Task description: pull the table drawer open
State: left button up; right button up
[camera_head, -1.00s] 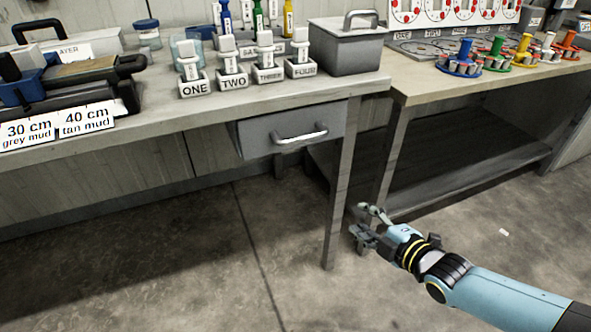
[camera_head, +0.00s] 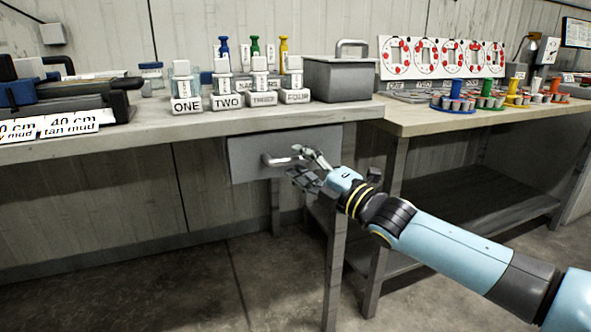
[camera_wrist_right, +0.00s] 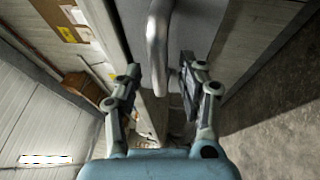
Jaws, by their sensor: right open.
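The table drawer (camera_head: 247,157) is a grey box front under the left table, and it looks shut. Its silver bar handle (camera_head: 272,161) runs sideways across the front, its right end partly hidden by my right gripper. My right gripper (camera_head: 308,168) is open at the right part of the handle. In the right wrist view the handle (camera_wrist_right: 157,45) stands between the two spread fingers of the right gripper (camera_wrist_right: 160,88), mostly ahead of their tips, and I see no grip on it. The drawer front (camera_wrist_right: 190,25) shows behind it. My left gripper is not in view.
The left tabletop (camera_head: 200,124) holds labelled blocks (camera_head: 226,101), a grey lidded box (camera_head: 343,78) and dark trays at left. A table leg (camera_head: 334,260) stands just below my right gripper. A second table (camera_head: 425,119) stands at right. The floor in front is clear.

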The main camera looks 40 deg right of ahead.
jog(key=shift+x, duration=0.85)
grip_shut()
